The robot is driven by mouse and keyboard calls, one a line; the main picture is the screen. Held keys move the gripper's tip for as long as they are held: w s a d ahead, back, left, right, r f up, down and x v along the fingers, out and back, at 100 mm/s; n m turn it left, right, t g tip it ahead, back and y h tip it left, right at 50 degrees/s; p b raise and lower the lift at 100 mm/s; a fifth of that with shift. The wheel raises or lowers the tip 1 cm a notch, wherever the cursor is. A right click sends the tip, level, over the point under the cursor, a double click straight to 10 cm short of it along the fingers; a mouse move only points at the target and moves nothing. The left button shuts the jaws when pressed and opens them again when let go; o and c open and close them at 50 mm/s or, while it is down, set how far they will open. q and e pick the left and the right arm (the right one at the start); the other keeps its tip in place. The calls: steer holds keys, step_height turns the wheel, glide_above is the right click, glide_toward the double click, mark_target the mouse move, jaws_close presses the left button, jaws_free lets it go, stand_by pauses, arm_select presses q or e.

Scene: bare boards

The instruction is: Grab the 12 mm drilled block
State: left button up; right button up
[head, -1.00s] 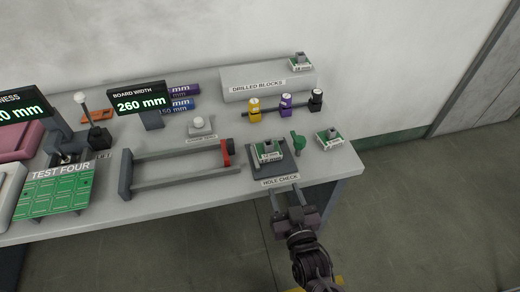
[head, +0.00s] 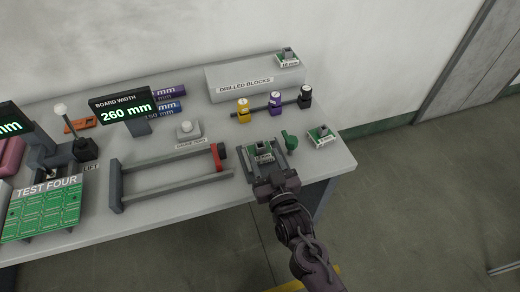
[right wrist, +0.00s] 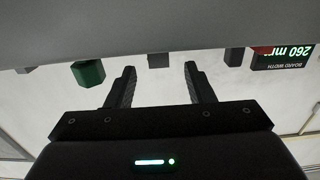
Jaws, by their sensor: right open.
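A small block on a green board (head: 262,150) sits on the dark hole check fixture near the table's front edge. Its label is too small to read surely. A similar block (head: 321,137) lies on the table to its right, and another (head: 288,58) stands on the grey drilled blocks stand (head: 253,82). My right gripper (head: 265,160) is just in front of the fixture block and partly covers the fixture. In the right wrist view its jaws (right wrist: 160,68) are apart, with a small grey shape (right wrist: 158,61) beyond the gap. I cannot tell whether the fingers flank the block. My left gripper is out of view.
A green knob-like piece (head: 290,141) stands close right of the fixture. A grey frame with a red part (head: 217,156) lies to its left. Bare table lies between the fixture and that bar.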

mark_target(262, 149)
steer(key=shift+x, duration=1.55)
steer(key=shift+d, duration=0.1)
jaws_close()
